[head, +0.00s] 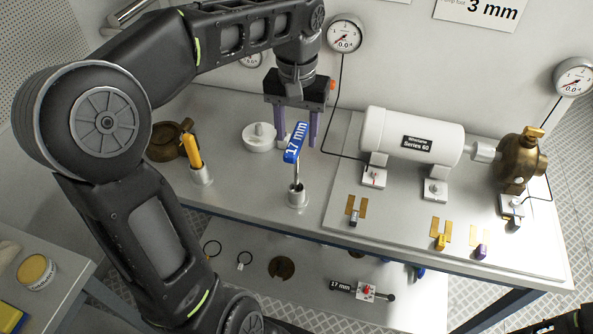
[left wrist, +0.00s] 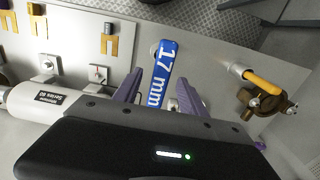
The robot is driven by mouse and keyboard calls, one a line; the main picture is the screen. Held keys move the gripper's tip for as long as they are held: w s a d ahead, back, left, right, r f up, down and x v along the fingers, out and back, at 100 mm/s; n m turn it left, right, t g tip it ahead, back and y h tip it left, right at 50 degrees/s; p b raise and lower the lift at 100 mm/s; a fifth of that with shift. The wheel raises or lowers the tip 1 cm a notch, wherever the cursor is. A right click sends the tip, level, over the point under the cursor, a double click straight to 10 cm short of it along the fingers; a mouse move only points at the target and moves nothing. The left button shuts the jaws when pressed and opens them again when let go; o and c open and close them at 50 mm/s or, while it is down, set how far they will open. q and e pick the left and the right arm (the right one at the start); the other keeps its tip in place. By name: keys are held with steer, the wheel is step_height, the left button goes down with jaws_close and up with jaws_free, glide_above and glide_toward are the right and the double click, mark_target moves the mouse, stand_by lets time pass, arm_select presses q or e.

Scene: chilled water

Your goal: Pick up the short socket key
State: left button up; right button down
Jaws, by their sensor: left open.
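A blue-handled socket key (head: 295,146) marked "17 mm" stands nearly upright in a round metal holder (head: 297,198) on the bench. In the left wrist view its blue handle (left wrist: 163,70) runs between my finger tips. My left gripper (head: 298,143) points down at the handle with its purple fingers open, one on each side. A yellow-handled tool (head: 194,152) stands in another holder to the left. Another item labelled "17 mm" (head: 341,285) lies on the lower shelf. No label in view says which key is short.
A white pump motor (head: 412,135) with a brass pump (head: 517,160) stands on the right of the bench. A white round part (head: 259,138) sits behind the key. The bench around the key's holder is mostly clear. Gauges (head: 344,37) hang on the wall behind.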

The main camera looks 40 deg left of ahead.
arm_select(q)
steer(key=p, duration=0.1)
glide_above(296, 171)
step_height(296, 171, down, 5)
steer(key=shift+w+a, duration=0.15)
steer(key=shift+w, duration=0.15)
steer(key=shift+c, duration=0.3)
jaws_close()
stand_by(0.3)
stand_by(0.9)
